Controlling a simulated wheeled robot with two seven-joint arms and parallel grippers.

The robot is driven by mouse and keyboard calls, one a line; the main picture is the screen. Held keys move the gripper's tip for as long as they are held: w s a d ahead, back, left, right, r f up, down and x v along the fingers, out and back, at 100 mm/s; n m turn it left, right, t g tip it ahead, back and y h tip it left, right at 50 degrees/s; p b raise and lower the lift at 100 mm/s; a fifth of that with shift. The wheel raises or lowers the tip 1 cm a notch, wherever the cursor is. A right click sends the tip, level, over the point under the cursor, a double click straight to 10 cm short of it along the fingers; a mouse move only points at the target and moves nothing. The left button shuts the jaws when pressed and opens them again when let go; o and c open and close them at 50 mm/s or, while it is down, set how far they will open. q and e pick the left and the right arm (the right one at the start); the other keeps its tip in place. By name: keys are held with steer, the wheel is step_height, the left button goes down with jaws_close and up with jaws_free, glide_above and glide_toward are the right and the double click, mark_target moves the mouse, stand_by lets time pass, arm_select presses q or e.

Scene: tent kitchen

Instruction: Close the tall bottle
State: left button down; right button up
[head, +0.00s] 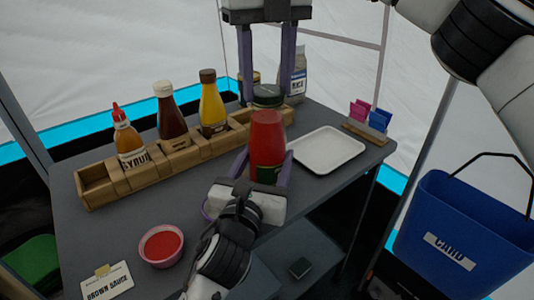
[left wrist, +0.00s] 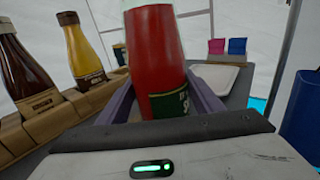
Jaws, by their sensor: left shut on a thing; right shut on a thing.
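The tall bottle (head: 267,145) is red with a dark green lid (head: 268,95) on top and a dark label low down. It stands upright at the middle of the table. My left gripper (head: 263,170) is shut around its lower body from the front; the left wrist view shows the red bottle (left wrist: 158,65) between the purple fingers, its top cut off by the frame. My right gripper (head: 266,92) comes down from above, its purple fingers on either side of the lid and shut on it. Whether the lid is fully seated cannot be told.
A wooden rack (head: 98,188) holds syrup (head: 128,140), brown (head: 168,115) and yellow (head: 212,105) bottles on the left. A white tray (head: 335,150) lies to the right. A pink bowl (head: 161,246) of red sauce and a card (head: 107,283) are in front. A blue bucket (head: 465,225) is at right.

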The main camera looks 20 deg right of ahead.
steer(key=m, duration=1.4)
steer(key=o, duration=1.2)
steer(key=shift+o, duration=0.2)
steer(key=shift+r, duration=3.75)
arm_select(q)
steer(key=shift+c, duration=2.3)
jaws_free()
